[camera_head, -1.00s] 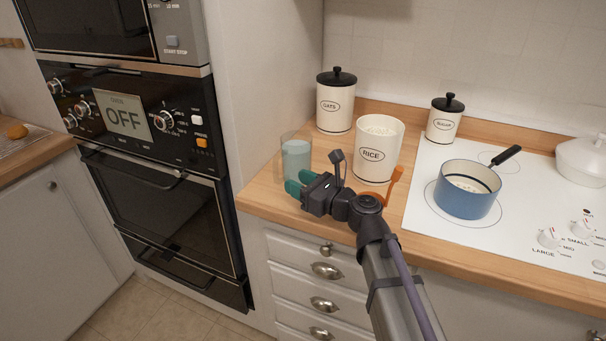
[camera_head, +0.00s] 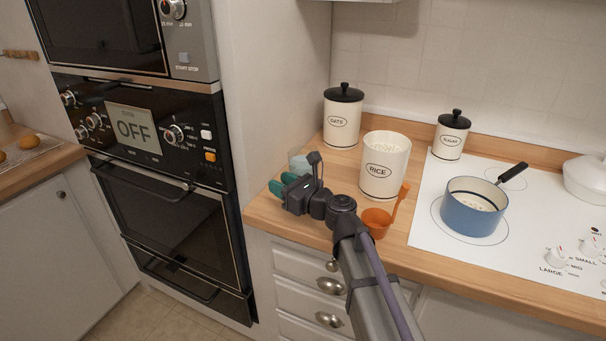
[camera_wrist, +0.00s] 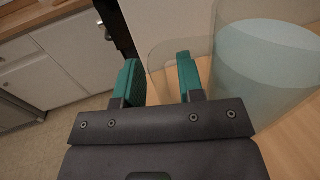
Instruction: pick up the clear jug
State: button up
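The clear jug (camera_head: 298,162) holds a pale bluish fill and stands on the wooden counter left of the rice canister. In the head view my gripper hides most of it. In the wrist view the jug (camera_wrist: 262,75) fills the right side, with its see-through handle reaching left. My gripper (camera_head: 282,183) has teal fingers and is at the jug's near left side. In the wrist view the fingers (camera_wrist: 158,80) are apart, with the outer part of the handle appearing between them. I cannot tell whether either finger touches it.
The rice canister (camera_head: 385,168) and an orange scoop (camera_head: 377,221) are right of my gripper. The oats canister (camera_head: 342,118) stands behind. A blue saucepan (camera_head: 472,210) sits on the white hob (camera_head: 431,180). The oven stack (camera_head: 155,180) and side panel are left.

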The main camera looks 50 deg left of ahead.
grip_shut()
dwell(0.3)
notch_tip(320, 180, up, 18)
jog(key=p, duration=1.8)
